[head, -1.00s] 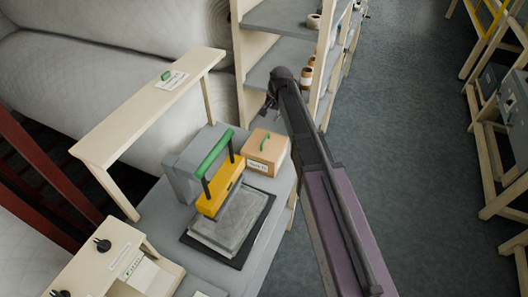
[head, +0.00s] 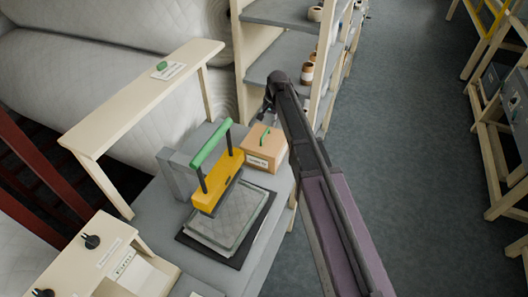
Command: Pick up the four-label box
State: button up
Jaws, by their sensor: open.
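A small tan box (head: 264,150) with a green handle on its lid and a white label on its front stands on the grey bench. Only one label shows, and its text is too small to read, so I cannot tell whether this is the four-label box. My gripper (head: 267,108) is mostly hidden at the far end of my dark arm, above and beyond the tan box. The little of it that shows is apart from the box and holds nothing visible.
A yellow press (head: 217,184) with a green bar stands left of the box, over a grey pad (head: 232,219). A beige raised shelf (head: 140,95) spans the left. A rack (head: 285,55) with jars stands behind. Open floor (head: 400,130) lies to the right.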

aim_at(265, 133)
jog(key=shift+a+f+b, duration=0.25)
jog(key=shift+f+b, duration=0.75)
jog(key=shift+f, duration=0.3)
jog(key=shift+f, duration=0.1)
jog(key=shift+w+a+f+b, duration=0.1)
jog(key=shift+a+f+b, duration=0.05)
jog(key=shift+f+b, duration=1.15)
jog(key=shift+w+a+f+b, duration=0.1)
jog(key=shift+a+f+b, duration=0.05)
jog(key=shift+f+b, duration=1.1)
jog(key=shift+r, duration=0.1)
grip_shut()
